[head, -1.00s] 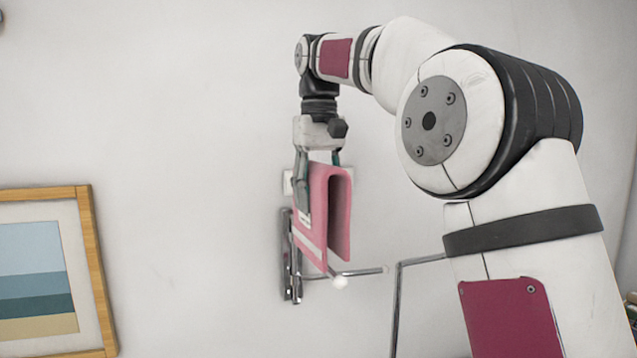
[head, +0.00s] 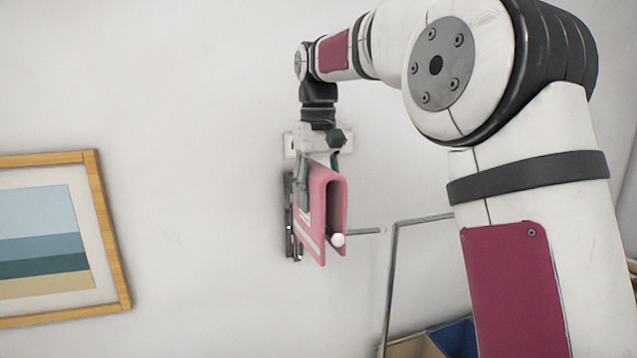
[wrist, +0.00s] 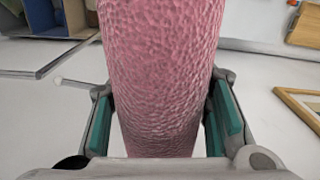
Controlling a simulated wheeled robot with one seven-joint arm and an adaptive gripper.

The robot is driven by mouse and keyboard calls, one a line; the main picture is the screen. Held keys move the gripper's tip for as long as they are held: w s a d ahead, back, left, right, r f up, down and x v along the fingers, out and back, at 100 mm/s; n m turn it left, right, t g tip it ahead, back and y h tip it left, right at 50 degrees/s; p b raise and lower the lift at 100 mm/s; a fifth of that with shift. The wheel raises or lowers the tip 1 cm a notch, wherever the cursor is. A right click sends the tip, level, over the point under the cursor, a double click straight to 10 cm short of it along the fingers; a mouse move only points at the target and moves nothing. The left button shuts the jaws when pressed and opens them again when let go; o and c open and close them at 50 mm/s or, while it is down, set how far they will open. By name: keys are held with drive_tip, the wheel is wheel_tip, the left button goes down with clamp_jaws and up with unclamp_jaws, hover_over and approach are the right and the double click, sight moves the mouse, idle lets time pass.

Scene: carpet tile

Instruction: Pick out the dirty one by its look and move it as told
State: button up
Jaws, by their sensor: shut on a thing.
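A pink folded towel (head: 337,205) with a pale stripe hangs from my gripper (head: 318,170), its two halves draped downward. My gripper is shut on the towel near its top fold. In the wrist view the towel (wrist: 160,75) fills the middle between the two teal finger pads. A metal wall rack (head: 291,220) is behind the towel, with a bar (head: 365,231) reaching out to the right. A white round tip (head: 338,240) shows at the towel's lower edge. I cannot tell whether the towel touches the bar. No dirt is visible on the towel.
A wood-framed striped picture (head: 122,235) hangs on the wall at left. A thin metal frame (head: 391,270) stands right of the rack. Below it are a tan and a blue bin (head: 455,338). A white wall plate (head: 290,145) is behind my gripper.

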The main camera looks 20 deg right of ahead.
drive_tip(key=shift+f, duration=4.4)
drive_tip(key=o, duration=1.3)
drive_tip(key=shift+r, duration=0.1)
